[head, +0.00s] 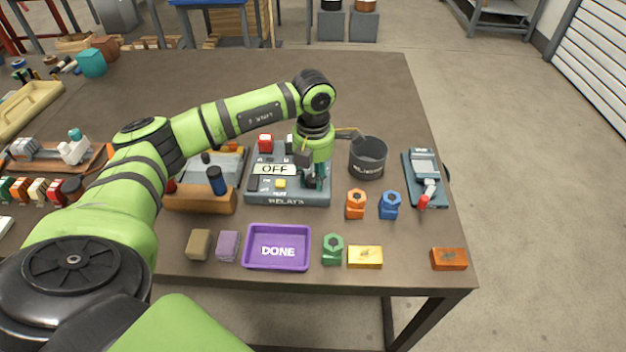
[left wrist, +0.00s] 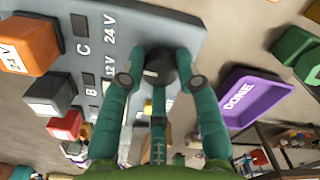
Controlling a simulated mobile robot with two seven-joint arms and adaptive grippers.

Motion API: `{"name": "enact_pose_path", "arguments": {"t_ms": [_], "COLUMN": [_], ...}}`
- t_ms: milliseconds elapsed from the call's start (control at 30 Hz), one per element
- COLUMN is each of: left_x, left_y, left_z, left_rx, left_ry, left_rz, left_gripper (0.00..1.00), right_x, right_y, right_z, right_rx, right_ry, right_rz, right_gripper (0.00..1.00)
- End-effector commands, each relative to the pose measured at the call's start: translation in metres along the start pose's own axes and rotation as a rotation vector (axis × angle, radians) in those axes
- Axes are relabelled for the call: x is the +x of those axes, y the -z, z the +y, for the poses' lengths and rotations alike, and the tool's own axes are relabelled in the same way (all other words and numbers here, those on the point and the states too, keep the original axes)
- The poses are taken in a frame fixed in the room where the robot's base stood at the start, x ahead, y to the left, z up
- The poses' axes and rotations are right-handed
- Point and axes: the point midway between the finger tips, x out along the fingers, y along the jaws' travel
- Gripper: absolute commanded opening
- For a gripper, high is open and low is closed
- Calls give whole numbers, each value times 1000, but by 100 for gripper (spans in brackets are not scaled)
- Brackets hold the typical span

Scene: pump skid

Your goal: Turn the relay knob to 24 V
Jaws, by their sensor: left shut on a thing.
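The grey relay panel (head: 290,199) lies on the table, and its display (head: 275,169) reads OFF. My left gripper (head: 316,182) points down over the panel's right part. In the left wrist view its teal fingers (left wrist: 160,82) are closed around the dark round relay knob (left wrist: 160,62). The panel face in that view (left wrist: 180,22) carries the marks 24 V, 12 V, C and B. The knob's pointer cannot be made out, and in the head view the gripper hides the knob. My right gripper is not in view.
A dark bin (head: 368,158) stands close right of the gripper. A blue-grey device (head: 425,180) lies farther right. A purple DONE tray (head: 277,247) and several coloured blocks lie in front. An orange 24 V block (left wrist: 30,45) and a red block (left wrist: 65,125) stand along the panel's edge.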

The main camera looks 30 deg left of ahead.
Motion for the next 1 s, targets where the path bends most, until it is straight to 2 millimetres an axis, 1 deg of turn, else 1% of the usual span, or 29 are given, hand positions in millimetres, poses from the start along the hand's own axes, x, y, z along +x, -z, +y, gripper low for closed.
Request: {"name": "enact_pose_path", "arguments": {"t_ms": [33, 100, 300, 500, 733, 1000], "left_x": [4, 4, 3, 2, 1, 1], "left_y": [0, 0, 0, 0, 0, 1], "left_z": [0, 0, 0, 0, 0, 0], "left_rx": [45, 108, 266, 382, 456, 479], "left_ry": [-1, 0, -1, 1, 1, 1], "left_rz": [0, 1, 1, 2, 2, 3], "left_gripper": [0, 0, 0, 0, 0, 0], "right_x": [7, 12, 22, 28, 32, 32], "right_y": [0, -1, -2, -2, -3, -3], "right_z": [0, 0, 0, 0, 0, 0], "right_rx": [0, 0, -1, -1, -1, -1], "right_ry": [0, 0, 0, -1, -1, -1], "right_rz": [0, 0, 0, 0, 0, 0], "right_gripper": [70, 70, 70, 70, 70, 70]}}
